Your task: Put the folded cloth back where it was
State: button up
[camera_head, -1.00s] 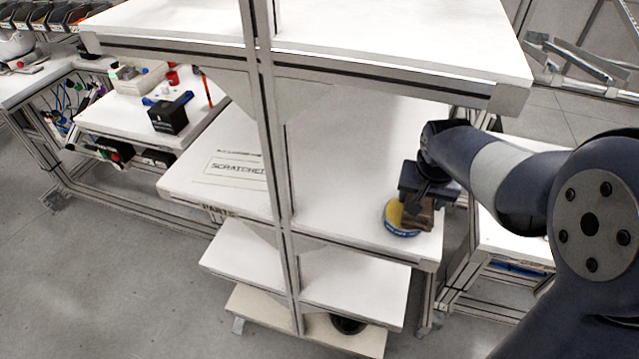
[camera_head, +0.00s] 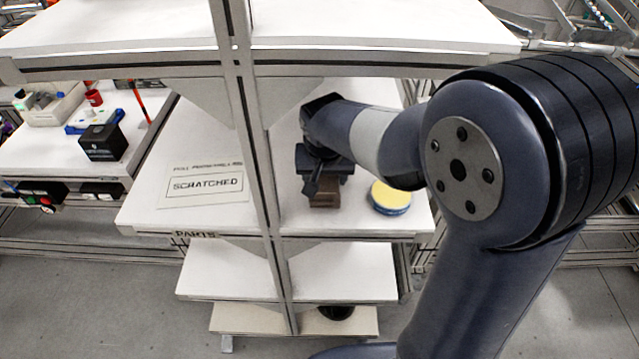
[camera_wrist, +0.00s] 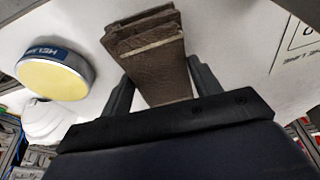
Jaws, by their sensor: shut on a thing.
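The folded cloth is brown and thick, with a pale stripe across it; it shows in the wrist view (camera_wrist: 150,50) and in the head view (camera_head: 323,196). My gripper (camera_head: 322,180) is shut on it, one finger on each side, also seen in the wrist view (camera_wrist: 162,88). The cloth is over the middle shelf board (camera_head: 285,212), just right of the front post. I cannot tell whether it touches the board. A round tin with a yellow top and blue side (camera_head: 390,195) stands on the shelf to the right, apart from the cloth; it is at left in the wrist view (camera_wrist: 55,72).
The shelf's upright post (camera_head: 248,150) stands left of my gripper, and the upper board (camera_head: 150,30) is above my arm. A sheet marked SCRATCHED (camera_head: 205,185) lies left of the post. Bare board lies around the cloth. A white rounded object (camera_wrist: 48,120) shows in the wrist view.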

aim_at(328, 180)
jog(key=shift+d+f+b, duration=0.25)
jog(key=shift+f+b, duration=0.1)
jog(key=shift+f, duration=0.3)
jog(key=shift+d+f+b, duration=0.25)
jog(key=shift+f+b, duration=0.05)
jog(key=shift+f, duration=0.3)
jog(key=shift+a, duration=0.15)
jog(key=shift+f, duration=0.2)
jog(key=o, duration=0.9)
jog(key=shift+r, duration=0.2)
jog(key=v, duration=0.5)
jog(key=shift+r, duration=0.2)
jog(key=s+b, duration=0.1)
jog(key=s, duration=0.5)
jog(key=s+b, duration=0.2)
jog(key=s, duration=0.4)
jog(key=shift+a+f, duration=0.15)
jog(key=shift+f, duration=0.05)
